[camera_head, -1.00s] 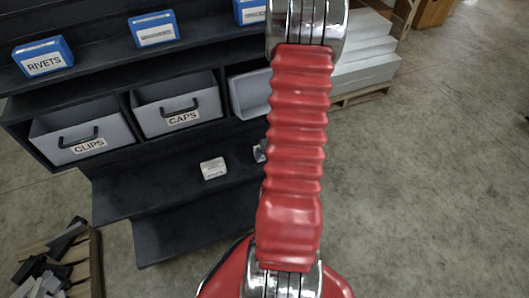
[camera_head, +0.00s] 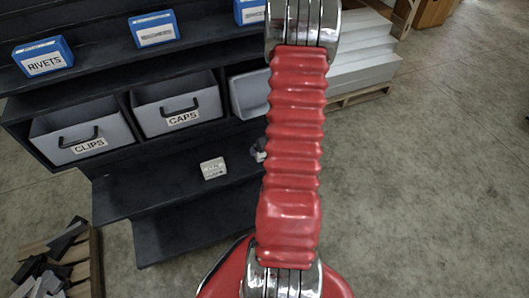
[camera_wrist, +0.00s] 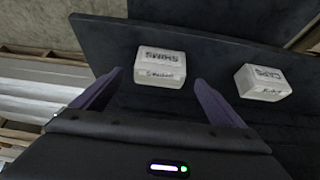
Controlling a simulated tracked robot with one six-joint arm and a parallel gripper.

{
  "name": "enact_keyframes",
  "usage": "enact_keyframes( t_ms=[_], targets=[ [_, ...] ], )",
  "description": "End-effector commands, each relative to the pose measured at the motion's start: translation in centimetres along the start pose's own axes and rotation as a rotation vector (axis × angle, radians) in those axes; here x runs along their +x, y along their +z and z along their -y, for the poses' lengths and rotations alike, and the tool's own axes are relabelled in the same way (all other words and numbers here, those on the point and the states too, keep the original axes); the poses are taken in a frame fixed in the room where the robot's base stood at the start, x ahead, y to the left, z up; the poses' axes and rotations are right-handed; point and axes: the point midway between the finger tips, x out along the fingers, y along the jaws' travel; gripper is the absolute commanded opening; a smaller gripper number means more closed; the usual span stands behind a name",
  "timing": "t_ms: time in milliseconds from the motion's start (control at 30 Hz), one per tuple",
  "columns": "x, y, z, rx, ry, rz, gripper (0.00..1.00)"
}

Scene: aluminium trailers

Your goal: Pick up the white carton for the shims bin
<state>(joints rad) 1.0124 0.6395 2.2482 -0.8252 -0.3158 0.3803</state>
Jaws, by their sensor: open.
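The white carton marked SHIMS (camera_wrist: 160,67) sits on the dark shelf in the wrist view, its print upside down. My gripper (camera_wrist: 152,92) is open, with its two purple fingers pointing toward this carton, one on each side of it in the picture. I cannot tell how far the fingertips are from it. In the head view my red arm hides most of this carton; a small pale edge (camera_head: 259,150) shows beside the arm. My gripper is hidden in the head view.
A second white carton, marked CAPS (camera_wrist: 262,82), sits right of the first; it also shows in the head view (camera_head: 212,168). Grey drawers CLIPS (camera_head: 83,136) and CAPS (camera_head: 178,106) are above. A third bin (camera_head: 250,95) is partly hidden by my arm.

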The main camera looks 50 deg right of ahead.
Motion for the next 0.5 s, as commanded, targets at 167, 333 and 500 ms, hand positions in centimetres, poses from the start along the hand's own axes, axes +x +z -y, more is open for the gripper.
enact_keyframes(
  t_ms=[167, 333, 500],
  targets=[
    [0.0, 0.0, 0.0, 0.0, 0.0, 0.0, 0.92],
    [0.3, 0.0, 0.0, -0.001, 0.0, 0.001, 0.92],
    [1.7, 0.2, 0.1, -0.001, -0.001, 0.002, 0.92]
  ],
)
